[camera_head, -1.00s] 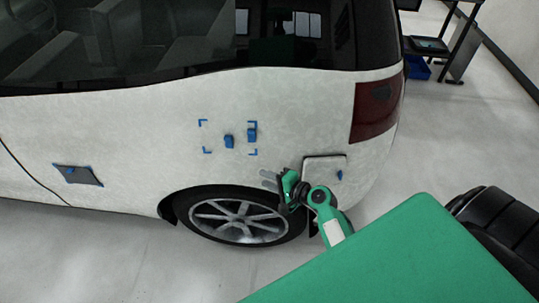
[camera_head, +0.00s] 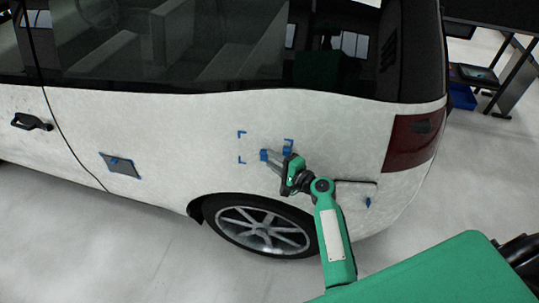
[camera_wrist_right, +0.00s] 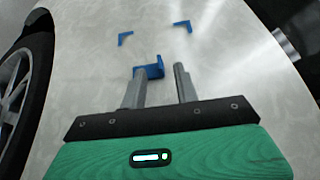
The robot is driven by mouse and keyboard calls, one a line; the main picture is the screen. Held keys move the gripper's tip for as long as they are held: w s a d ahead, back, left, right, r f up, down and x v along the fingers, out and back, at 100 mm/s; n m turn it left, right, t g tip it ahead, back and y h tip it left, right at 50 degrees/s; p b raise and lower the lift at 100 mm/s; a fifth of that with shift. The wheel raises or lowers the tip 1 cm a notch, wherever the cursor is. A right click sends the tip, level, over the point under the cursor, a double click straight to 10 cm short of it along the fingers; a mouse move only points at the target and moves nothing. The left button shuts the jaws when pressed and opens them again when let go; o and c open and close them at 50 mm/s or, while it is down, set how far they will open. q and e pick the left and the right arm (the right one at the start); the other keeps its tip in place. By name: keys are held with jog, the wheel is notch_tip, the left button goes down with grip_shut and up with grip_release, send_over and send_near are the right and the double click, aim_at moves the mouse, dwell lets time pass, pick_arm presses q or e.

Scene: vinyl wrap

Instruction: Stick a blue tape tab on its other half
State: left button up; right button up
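A blue tape tab (camera_head: 264,155) sits on the pale car side panel, between small blue corner marks (camera_head: 241,134). A second blue tab (camera_head: 288,151) is to its right, partly behind my right gripper. My right gripper (camera_head: 271,158) reaches in from the lower right, its fingertips at the first tab. In the right wrist view, its two fingers (camera_wrist_right: 160,73) are apart. A blue tab (camera_wrist_right: 152,69) is at the left fingertip and extends into the gap; I cannot tell whether they touch. My left gripper is not in view.
The car's rear wheel (camera_head: 262,231) is below the marks. A grey patch with blue tape (camera_head: 121,165) is on the panel to the left. A blue piece (camera_head: 368,202) is at the panel hatch on the right. A dark rack (camera_head: 507,82) stands behind the car.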

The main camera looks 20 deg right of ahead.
jog(key=shift+x, duration=1.15)
grip_shut()
jog(key=shift+s, duration=0.1)
jog(key=shift+s+a+r+p, duration=0.15)
jog(key=shift+s+a+p, duration=0.2)
jog(key=shift+s, duration=0.1)
jog(key=s+a+r+p, duration=0.1)
jog(key=s+a+p, duration=0.1)
jog(key=s, duration=0.3)
jog(key=shift+s+a+r, duration=0.25)
jog(key=shift+s+a, duration=0.1)
jog(key=shift+a, duration=0.4)
dwell(0.3)
